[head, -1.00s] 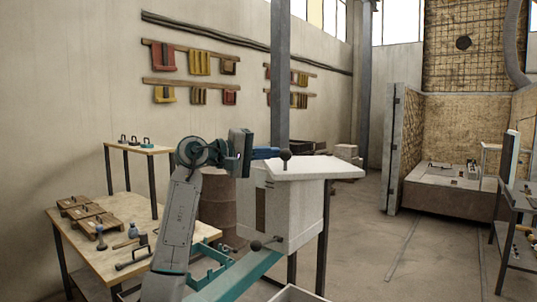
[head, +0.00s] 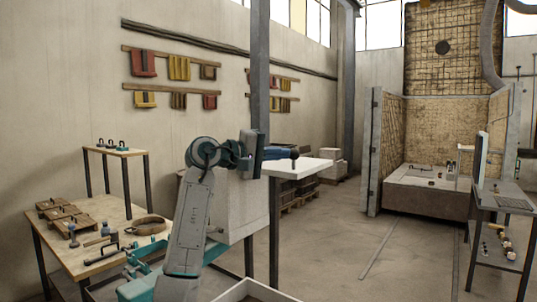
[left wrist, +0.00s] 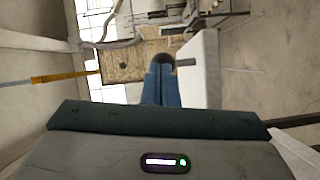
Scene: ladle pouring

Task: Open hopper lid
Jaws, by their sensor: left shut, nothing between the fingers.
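The hopper (head: 240,205) is a pale box on dark legs, partly hidden behind my left arm. Its white lid (head: 312,166) lies flat on top and looks closed. A dark round knob (head: 294,154) shows at the lid, right at the tips of my left gripper (head: 282,152). My left gripper is shut with nothing between its blue fingers. In the left wrist view the fingers (left wrist: 160,88) point at a dark round end (left wrist: 165,59), with the white lid (left wrist: 199,75) to their right. I cannot tell whether the fingers touch the knob. My right gripper is out of view.
A wooden workbench (head: 75,220) with moulds and tools stands at left, with a small raised shelf (head: 115,151) behind it. A grey post (head: 260,75) rises behind the hopper. A dark rack (head: 497,212) stands at far right. The floor between hopper and rack is clear.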

